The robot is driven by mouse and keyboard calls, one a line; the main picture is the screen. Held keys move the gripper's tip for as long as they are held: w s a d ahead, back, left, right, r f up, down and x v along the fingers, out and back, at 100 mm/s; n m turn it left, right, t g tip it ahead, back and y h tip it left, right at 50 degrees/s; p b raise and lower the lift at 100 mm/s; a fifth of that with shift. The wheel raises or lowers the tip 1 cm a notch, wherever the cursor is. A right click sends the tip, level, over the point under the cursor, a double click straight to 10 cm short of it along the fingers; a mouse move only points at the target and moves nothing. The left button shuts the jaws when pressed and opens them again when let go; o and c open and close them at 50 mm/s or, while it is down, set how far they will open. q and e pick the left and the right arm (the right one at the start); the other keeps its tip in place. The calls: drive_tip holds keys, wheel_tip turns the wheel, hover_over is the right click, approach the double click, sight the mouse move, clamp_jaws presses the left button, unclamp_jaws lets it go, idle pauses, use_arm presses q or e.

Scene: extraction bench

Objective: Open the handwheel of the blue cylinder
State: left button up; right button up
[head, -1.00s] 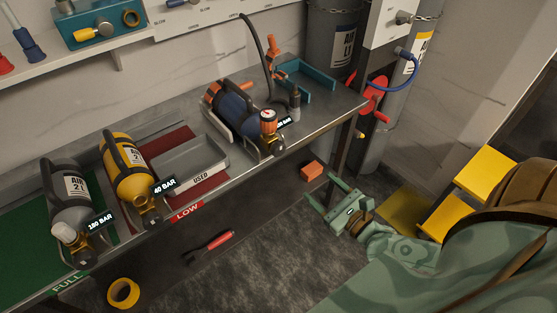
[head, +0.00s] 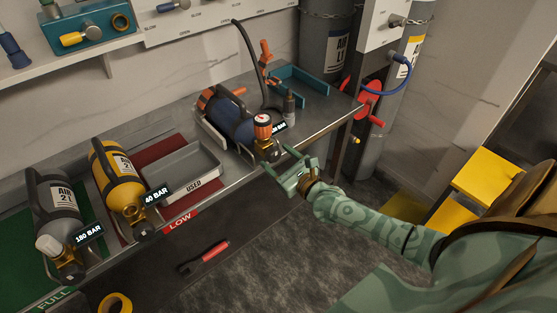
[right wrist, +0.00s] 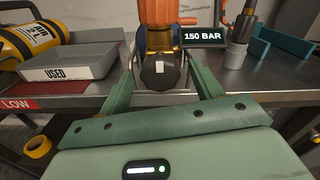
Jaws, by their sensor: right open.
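The blue cylinder (head: 232,121) lies in a cradle at the bench's front edge, its valve end towards me. An orange regulator with a round gauge (head: 263,120) stands on its brass valve. In the right wrist view a dark faceted knob with a white mark (right wrist: 160,74), apparently the handwheel, faces me below the orange part (right wrist: 156,14). My right gripper (head: 284,165) is open and empty in front of the valve. In the wrist view its fingers stand left and right of the knob; I cannot tell whether they touch it. My left gripper is not in view.
A yellow cylinder (head: 119,178) and a grey cylinder (head: 54,205) lie further left on the bench. A grey USED tray (head: 183,175) sits between yellow and blue. A "150 BAR" label (right wrist: 203,37) stands right of the valve. A black hose rises behind the blue cylinder.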

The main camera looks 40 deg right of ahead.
drive_tip(key=c, duration=1)
